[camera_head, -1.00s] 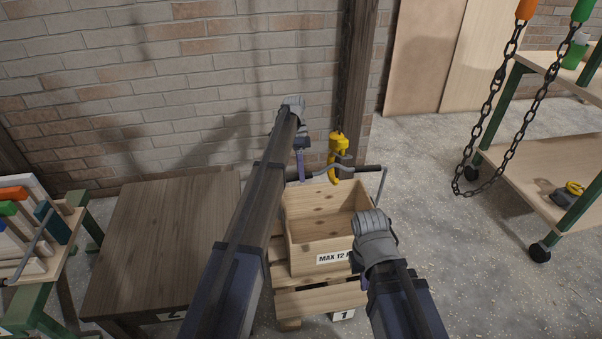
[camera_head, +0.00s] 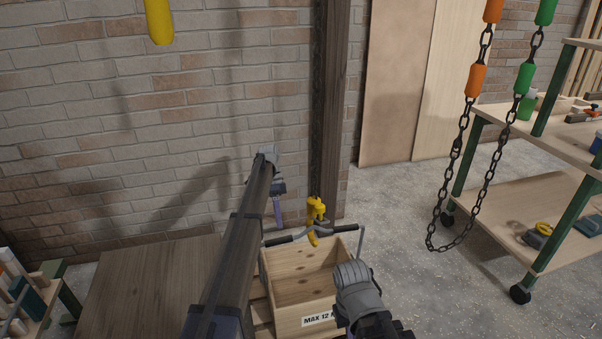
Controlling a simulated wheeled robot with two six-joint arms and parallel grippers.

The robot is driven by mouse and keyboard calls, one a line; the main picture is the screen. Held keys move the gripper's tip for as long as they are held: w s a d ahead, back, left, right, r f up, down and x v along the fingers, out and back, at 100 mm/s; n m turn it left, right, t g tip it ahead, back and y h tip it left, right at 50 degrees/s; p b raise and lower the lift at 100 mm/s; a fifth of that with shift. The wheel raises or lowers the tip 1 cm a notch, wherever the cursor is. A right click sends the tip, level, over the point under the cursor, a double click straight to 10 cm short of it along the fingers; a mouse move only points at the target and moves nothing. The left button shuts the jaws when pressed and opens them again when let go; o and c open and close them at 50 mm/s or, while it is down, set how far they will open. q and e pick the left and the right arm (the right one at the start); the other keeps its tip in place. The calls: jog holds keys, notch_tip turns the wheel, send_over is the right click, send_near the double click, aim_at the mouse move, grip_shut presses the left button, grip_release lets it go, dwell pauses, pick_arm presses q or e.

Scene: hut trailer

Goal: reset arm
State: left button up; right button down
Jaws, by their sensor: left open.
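My left arm reaches forward from the bottom middle. My left gripper (camera_head: 278,205) hangs at its far end with purple fingers pointing down, in front of the brick wall and left of the yellow hook. It is open, with nothing seen in it. My right arm (camera_head: 357,290) comes in at the lower right, its grey wrist overlapping the right side of the wooden crate. The fingers of my right gripper are hidden.
The open, empty-looking wooden crate (camera_head: 304,321) stands below, with a yellow hook (camera_head: 315,215) and a dark-gripped bar (camera_head: 285,238) behind it. A wooden table (camera_head: 140,290) is at left. A chain (camera_head: 462,150) hangs at right before a wheeled shelf (camera_head: 510,195). Floor between is clear.

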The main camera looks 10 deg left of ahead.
pick_arm(q)
jog(key=s+d+f+n+t+y, duration=0.1)
jog(key=s+d+n, duration=0.25)
jog(key=s, duration=0.95)
jog(key=s+d+n+t+y, duration=0.1)
jog(key=s+d+n+t, duration=0.3)
jog(key=s, duration=0.8)
jog(key=s+d+f+n+g+y, duration=0.15)
jog(key=s+d, duration=0.45)
jog(key=s, duration=0.7)
notch_tip(320, 180, up, 28)
jog(key=n+t+p, duration=0.1)
jog(key=p, duration=2.7)
jog(key=shift+r, duration=0.15)
